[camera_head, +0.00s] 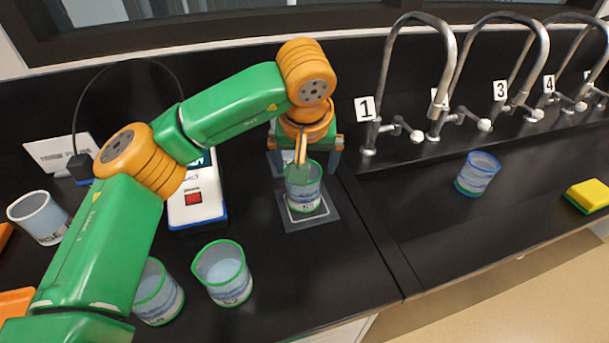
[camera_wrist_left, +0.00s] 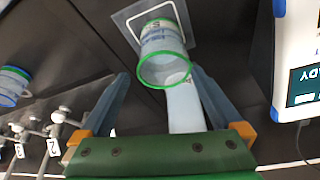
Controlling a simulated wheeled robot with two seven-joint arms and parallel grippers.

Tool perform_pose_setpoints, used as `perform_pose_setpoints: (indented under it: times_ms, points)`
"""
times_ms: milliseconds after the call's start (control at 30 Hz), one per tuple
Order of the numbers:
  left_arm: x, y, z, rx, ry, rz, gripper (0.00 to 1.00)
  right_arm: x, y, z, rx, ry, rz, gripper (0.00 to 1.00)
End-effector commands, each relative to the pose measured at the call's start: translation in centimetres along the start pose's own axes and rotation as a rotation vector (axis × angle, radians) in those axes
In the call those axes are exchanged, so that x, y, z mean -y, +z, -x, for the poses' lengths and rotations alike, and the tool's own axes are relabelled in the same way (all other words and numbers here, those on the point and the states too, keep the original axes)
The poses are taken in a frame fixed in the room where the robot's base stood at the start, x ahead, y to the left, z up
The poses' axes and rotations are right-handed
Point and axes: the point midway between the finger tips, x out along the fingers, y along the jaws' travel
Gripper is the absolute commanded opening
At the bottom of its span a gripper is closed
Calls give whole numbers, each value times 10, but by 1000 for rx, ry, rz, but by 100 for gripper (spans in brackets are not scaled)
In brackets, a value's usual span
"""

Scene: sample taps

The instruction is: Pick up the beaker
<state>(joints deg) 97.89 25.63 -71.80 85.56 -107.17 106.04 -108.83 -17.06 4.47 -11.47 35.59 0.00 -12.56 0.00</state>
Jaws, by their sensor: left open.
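A clear beaker with a green rim (camera_head: 304,194) stands upright on a dark square pad (camera_head: 326,219) in the head view. The same beaker shows in the left wrist view (camera_wrist_left: 163,45), its open rim facing the camera. My right gripper is not in view.
Two green-rimmed beakers (camera_head: 223,273) (camera_head: 158,293) stand at the front left, near my arm. A white-rimmed beaker (camera_head: 40,218) is farther left. A white device (camera_head: 196,196) stands left of the pad. Numbered taps (camera_head: 385,90), a blue-rimmed beaker (camera_head: 478,174) and a yellow sponge (camera_head: 588,196) are right.

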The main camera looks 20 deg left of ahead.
Motion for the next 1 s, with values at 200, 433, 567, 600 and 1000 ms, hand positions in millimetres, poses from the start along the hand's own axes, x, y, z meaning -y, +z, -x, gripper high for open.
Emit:
perform_pose_setpoints:
  times_ms: [200,433,567,600,1000]
  points:
    - [2,0,-26,5,-3,0,100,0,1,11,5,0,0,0]
    - [5,0,-67,3,-1,0,100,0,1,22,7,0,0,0]
    - [5,0,-71,2,0,-1,100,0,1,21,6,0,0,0]
    - [5,0,-71,1,0,-1,100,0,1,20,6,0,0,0]
    - [4,0,-70,1,0,0,18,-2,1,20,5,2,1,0]
